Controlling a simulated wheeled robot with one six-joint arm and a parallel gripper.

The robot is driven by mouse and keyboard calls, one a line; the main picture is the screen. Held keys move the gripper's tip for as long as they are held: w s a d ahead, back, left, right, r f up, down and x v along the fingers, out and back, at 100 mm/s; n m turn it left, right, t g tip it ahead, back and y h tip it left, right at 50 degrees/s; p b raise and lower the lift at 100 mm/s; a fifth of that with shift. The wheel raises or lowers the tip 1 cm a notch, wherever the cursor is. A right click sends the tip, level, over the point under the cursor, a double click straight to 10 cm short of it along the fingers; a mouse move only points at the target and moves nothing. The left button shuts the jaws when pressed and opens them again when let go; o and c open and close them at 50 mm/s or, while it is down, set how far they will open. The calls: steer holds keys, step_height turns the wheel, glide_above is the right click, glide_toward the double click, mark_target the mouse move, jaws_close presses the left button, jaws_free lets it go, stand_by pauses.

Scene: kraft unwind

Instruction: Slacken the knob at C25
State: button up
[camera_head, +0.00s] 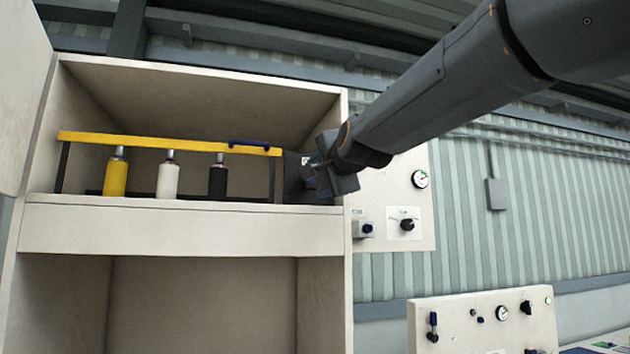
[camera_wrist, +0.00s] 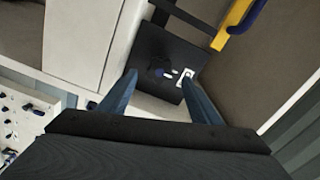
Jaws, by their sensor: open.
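A dark square plate (camera_head: 292,190) sits at the right end of the cabinet shelf, partly hidden behind my gripper (camera_head: 318,176) in the head view. In the wrist view the plate (camera_wrist: 152,40) carries a small dark knob (camera_wrist: 157,69) with pale marks beside it. A white label (camera_wrist: 186,76) is to the knob's right; I cannot read it, so C25 is not confirmed. My gripper (camera_wrist: 160,82) is open and empty. Its two blue fingers point at the plate, with the knob between their tips in the picture. I cannot tell the remaining distance to it.
A yellow bar (camera_head: 170,142) with a blue handle (camera_head: 249,144) spans the shelf above yellow, white and black cylinders. Right of the cabinet, a wall panel (camera_head: 385,240) holds a gauge (camera_head: 420,179) and a black dial (camera_head: 407,225). A lower control panel (camera_head: 470,325) stands at bottom right.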

mark_target(315, 180)
steer(key=shift+x, duration=2)
steer(key=c, duration=1.1)
